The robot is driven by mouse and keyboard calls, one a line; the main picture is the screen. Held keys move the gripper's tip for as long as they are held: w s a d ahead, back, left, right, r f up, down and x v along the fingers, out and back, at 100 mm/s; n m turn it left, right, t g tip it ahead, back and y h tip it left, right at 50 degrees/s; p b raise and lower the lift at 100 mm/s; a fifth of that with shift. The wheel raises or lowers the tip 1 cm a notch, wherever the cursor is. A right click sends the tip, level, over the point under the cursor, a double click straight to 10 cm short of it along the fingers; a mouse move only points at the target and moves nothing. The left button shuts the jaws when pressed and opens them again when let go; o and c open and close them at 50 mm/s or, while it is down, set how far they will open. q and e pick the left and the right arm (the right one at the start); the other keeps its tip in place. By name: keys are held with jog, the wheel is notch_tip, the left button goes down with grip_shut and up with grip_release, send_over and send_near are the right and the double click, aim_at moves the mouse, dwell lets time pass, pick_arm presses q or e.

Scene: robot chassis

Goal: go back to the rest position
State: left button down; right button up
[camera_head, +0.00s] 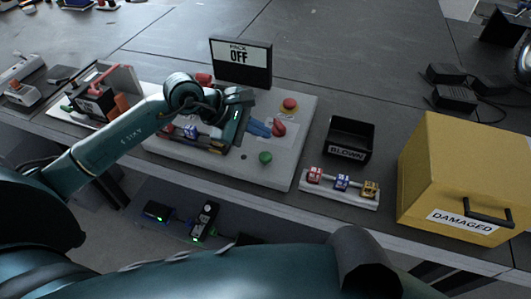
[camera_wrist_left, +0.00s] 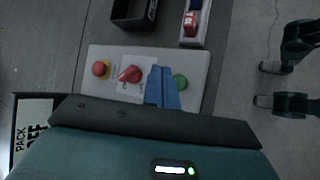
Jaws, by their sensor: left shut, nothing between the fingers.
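My left gripper (camera_head: 258,128) is shut and empty, with its blue fingers together over the pale control panel (camera_head: 285,165). In the left wrist view its fingers (camera_wrist_left: 163,87) lie between the red knob (camera_wrist_left: 130,73) and the green button (camera_wrist_left: 180,81); whether they touch the panel cannot be told. The knob (camera_head: 278,128) and green button (camera_head: 265,158) also show in the head view, with a red button (camera_head: 290,104) above them. My left forearm and wrist hide part of the panel.
A sign reading PACK OFF (camera_head: 240,62) stands behind the panel. Right of it are a black BLOWN bin (camera_head: 348,140), a rack of coloured blocks (camera_head: 340,188) and a yellow DAMAGED box (camera_head: 465,165). A red-handled device (camera_head: 97,100) is at left. The table behind is mostly clear.

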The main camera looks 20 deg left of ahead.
jog(key=shift+a, duration=0.1)
dwell(0.3)
pick_arm(q)
jog(key=shift+d, duration=0.1)
jog(key=s+d+r+n+t+h, duration=0.2)
jog(key=s+d+n+h, duration=0.1)
jog(key=d+n+h, duration=0.3)
jog(key=s+d+r+n+t+h, duration=0.1)
jog(key=s+d+r+n+h, duration=0.25)
jog(key=n, duration=0.55)
jog(key=s+a+f+n+t+y+p, duration=0.1)
jog(key=a+f+n+t+y, duration=0.4)
jog(key=n, duration=0.9)
jog(key=s+a+f+n+t+y+p, duration=0.1)
jog(key=s+a+f+n+t+y, duration=0.15)
jog(key=f+n+y, duration=0.85)
jog(key=s+a+f+n+g+h, duration=0.1)
jog(key=s+f+n+g, duration=0.3)
jog(key=n, duration=0.9)
jog(key=s+g+h, duration=0.1)
jog(key=s, duration=0.2)
jog(key=shift+s+a+f, duration=0.2)
jog(key=shift+s+f, duration=0.2)
pick_arm(e)
jog(key=shift+s+d+f+h, duration=0.1)
jog(key=shift+d+f+h, duration=0.1)
jog(key=shift+d, duration=0.15)
jog(key=shift+s+d+f+h, duration=0.1)
jog(key=shift+d+h, duration=0.1)
jog(key=shift+d, duration=0.15)
